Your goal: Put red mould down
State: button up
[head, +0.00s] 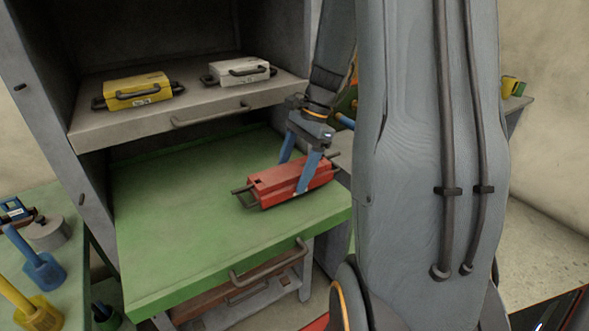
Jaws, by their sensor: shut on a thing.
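The red mould (275,186) is a red block with dark handles at both ends. It is at or just above the right part of the green shelf (165,230); I cannot tell whether it touches the surface. My gripper (302,176) has blue fingers and reaches down from above, shut on the red mould across its middle. The near finger covers part of the mould's front side.
A yellow mould (138,91) and a white mould (238,71) sit on the grey shelf (150,124) above. The green shelf is clear on its left. Blue and yellow tools stand at the lower left. My arm hides much of the right.

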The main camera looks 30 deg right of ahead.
aim_at(240, 189)
jog(key=a+p, duration=0.3)
jog(key=a, duration=1.1)
jog(key=shift+a+r, duration=0.15)
jog(key=shift+a, duration=0.05)
jog(key=shift+a+p, duration=0.25)
jog(key=shift+p, duration=0.1)
jog(key=shift+f, duration=0.8)
jog(key=o, duration=2.1)
jog(key=shift+s+f, duration=0.1)
jog(key=shift+f, duration=0.1)
jog(key=shift+c, duration=0.2)
jog(key=shift+r, duration=0.1)
jog(key=shift+d+r, duration=0.3)
jog(key=shift+r, duration=0.15)
jog(key=shift+d+r+b, duration=0.65)
jog(key=shift+d+r, duration=0.1)
jog(key=shift+r, duration=0.2)
jog(key=d+b, duration=0.2)
jog(key=d, duration=0.9)
jog(key=shift+d, duration=0.1)
